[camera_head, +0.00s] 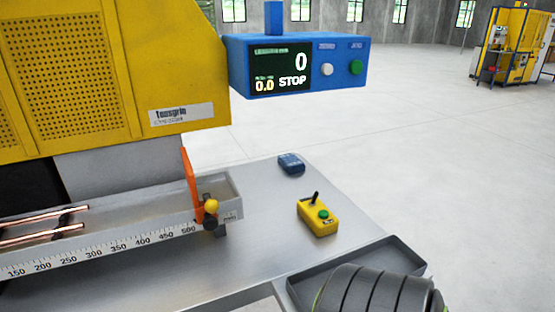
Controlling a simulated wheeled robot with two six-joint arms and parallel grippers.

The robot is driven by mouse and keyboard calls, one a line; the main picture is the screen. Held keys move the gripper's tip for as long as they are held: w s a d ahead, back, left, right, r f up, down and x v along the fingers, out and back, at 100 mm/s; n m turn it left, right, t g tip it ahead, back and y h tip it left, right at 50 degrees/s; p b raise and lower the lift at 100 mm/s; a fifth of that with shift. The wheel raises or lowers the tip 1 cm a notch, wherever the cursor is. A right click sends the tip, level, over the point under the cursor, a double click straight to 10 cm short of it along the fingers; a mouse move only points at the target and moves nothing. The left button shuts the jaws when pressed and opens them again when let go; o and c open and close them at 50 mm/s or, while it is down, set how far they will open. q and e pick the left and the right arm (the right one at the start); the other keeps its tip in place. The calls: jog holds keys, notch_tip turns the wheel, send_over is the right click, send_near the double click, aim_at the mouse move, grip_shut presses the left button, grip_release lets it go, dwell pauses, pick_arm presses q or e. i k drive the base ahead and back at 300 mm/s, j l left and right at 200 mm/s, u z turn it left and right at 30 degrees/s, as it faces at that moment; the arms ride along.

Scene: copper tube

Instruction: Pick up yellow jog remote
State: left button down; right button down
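The yellow jog remote (318,217) lies on the grey metal table, right of the ruler trough. It has a green button on top and a short black stick at its far edge. It is fully visible and nothing touches it from above. Neither of my grippers shows in the head view, so I cannot see whether they are open or shut.
A small blue box (291,164) lies on the table behind the remote. The ruler trough (120,249) with copper tubes (45,231) and an orange stop (190,185) is at left. A blue display panel (298,66) hangs above. A partly hidden grey tray (400,256) is at front right.

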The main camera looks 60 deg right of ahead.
aim_at(321, 228)
jog(key=z, duration=2.2)
